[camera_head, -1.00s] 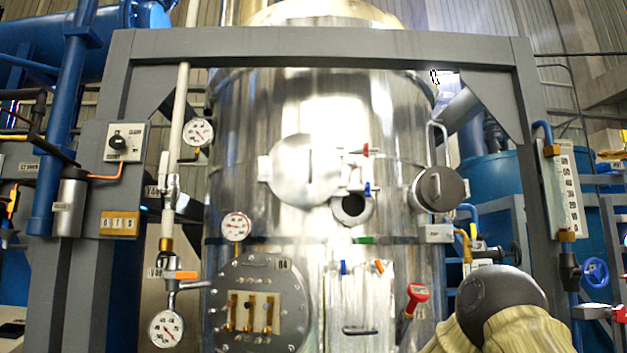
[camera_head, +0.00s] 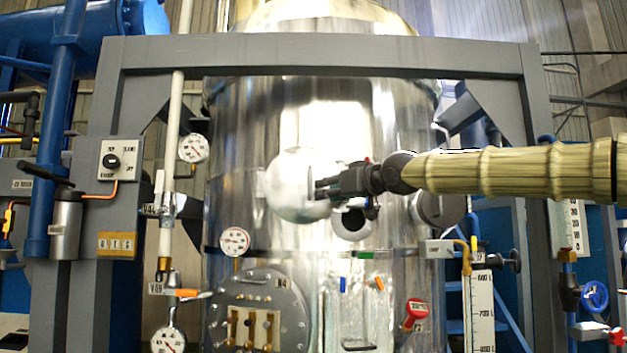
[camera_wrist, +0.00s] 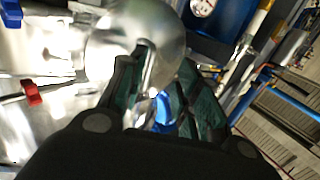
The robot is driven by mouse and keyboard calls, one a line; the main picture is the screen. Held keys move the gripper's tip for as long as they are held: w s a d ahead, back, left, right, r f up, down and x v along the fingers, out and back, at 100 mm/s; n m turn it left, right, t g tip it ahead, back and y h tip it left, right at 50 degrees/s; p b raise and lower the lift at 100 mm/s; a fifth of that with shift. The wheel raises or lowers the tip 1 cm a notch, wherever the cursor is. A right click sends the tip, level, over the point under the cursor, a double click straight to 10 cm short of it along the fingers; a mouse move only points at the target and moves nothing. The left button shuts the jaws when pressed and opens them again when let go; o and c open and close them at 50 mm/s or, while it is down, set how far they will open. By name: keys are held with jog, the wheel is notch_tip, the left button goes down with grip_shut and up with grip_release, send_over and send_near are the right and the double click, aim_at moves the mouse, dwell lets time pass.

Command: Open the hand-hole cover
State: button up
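The hand-hole cover (camera_head: 287,187) is a round, shiny steel disc on the front of the tank. It appears to lie flat against the tank, with an upright bar handle (camera_head: 310,178) near its middle. The wrist view shows the cover (camera_wrist: 112,42) close up, with its handle (camera_wrist: 151,73) between my fingers. My gripper (camera_head: 318,189) reaches in from the right and is at the handle. In the wrist view my gripper (camera_wrist: 162,62) looks open, its fingers on either side of the handle with a gap on the right. Contact is unclear.
A red-tipped fitting (camera_wrist: 32,92) and a blue one (camera_wrist: 12,10) sit close by in the wrist view. A gauge (camera_head: 235,241) is at lower left. The grey frame (camera_head: 320,55) surrounds the tank.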

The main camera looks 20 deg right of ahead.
notch_tip(320, 180, up, 4)
jog(key=s+d, duration=0.1)
jog(key=d, duration=0.1)
jog(key=p, duration=0.6)
send_near(303, 183)
jog(key=shift+t, duration=0.3)
jog(key=x, duration=0.4)
jog(key=shift+w+a, duration=0.25)
jog(key=shift+w, duration=0.05)
grip_shut()
